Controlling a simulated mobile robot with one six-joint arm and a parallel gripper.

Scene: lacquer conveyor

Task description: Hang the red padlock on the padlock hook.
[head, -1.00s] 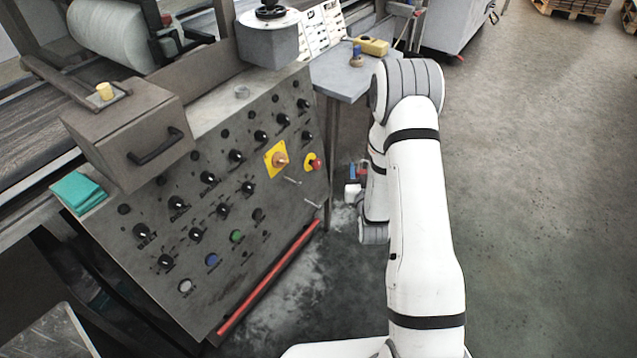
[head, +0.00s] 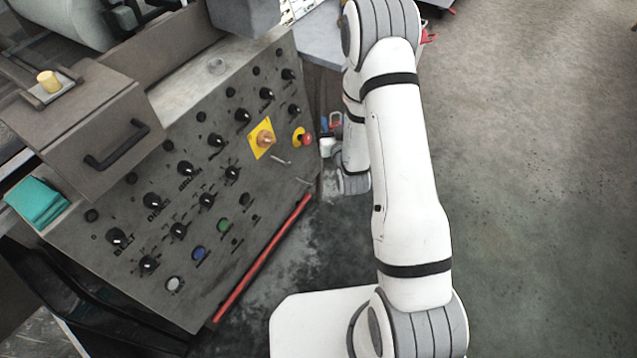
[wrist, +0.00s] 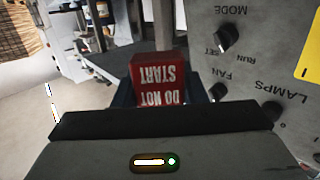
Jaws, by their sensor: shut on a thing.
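The red padlock (wrist: 158,80) has a red body with white "DO NOT START" lettering, upside down in the wrist view. My gripper (wrist: 168,92) is shut on it, with a dark blue finger on each side. In the head view the padlock (head: 336,119) is a small red patch at my gripper (head: 331,126), just right of the panel's right edge. Its shackle cannot be made out. Two thin metal pegs stick out of the panel, an upper one (head: 281,161) and a lower one (head: 305,181). I cannot tell which is the padlock hook. The padlock is apart from both.
The grey control panel (head: 190,262) carries several black knobs, a yellow-plated knob (head: 262,139) and a red emergency button (head: 306,139) near the pegs. A red bar (head: 262,258) runs along its lower edge. A grey table (head: 318,45) stands behind. Floor at right is clear.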

